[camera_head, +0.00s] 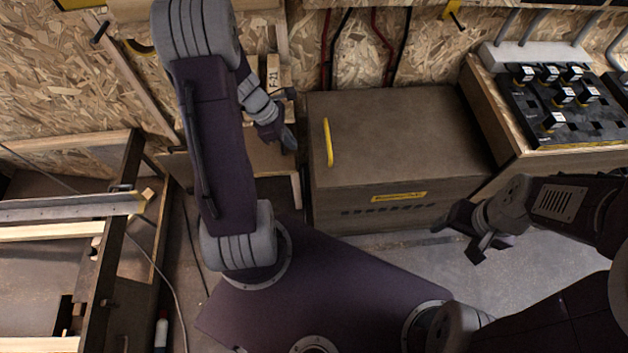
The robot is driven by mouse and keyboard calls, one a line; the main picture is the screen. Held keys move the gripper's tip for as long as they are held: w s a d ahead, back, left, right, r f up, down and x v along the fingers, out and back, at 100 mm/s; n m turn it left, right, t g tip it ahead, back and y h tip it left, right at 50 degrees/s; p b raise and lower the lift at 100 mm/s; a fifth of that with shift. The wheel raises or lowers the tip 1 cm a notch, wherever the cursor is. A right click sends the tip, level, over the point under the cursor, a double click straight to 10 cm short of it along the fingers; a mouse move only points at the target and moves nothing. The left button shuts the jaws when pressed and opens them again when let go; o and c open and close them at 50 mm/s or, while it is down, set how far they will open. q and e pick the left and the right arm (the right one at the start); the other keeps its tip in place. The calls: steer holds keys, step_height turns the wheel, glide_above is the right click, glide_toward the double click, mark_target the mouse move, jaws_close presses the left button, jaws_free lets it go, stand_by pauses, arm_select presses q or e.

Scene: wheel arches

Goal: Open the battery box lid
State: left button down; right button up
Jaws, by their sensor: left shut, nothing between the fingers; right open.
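The battery box (375,208) is a brown wooden box in the middle of the head view, with a yellow label and a row of dark slots on its front. Its flat lid (410,130) lies closed on top. A yellow handle (328,142) is on the lid's left side. My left gripper (288,138) is shut and empty, left of the lid and apart from the handle. My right gripper (456,242) is open and empty, near the box's front right corner.
A bench with a black panel of switch blocks (565,105) stands right of the box. A wooden frame with a metal rail (65,208) is at the left. Red and black cables (388,45) run down the chipboard wall behind the box. Grey floor is free at front right.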

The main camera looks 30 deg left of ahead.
arm_select(q)
step_height(320, 180, down, 4)
steer(key=s+a+n, duration=0.1)
steer(key=s+a, duration=0.1)
steer(key=a, duration=0.1)
steer(key=w+d+f+b, duration=0.4)
steer(key=d+f+b, duration=0.2)
steer(key=d+f, duration=0.1)
steer(key=shift+f, duration=0.85)
arm_select(e)
step_height(320, 180, down, 8)
steer(key=shift+r, duration=0.2)
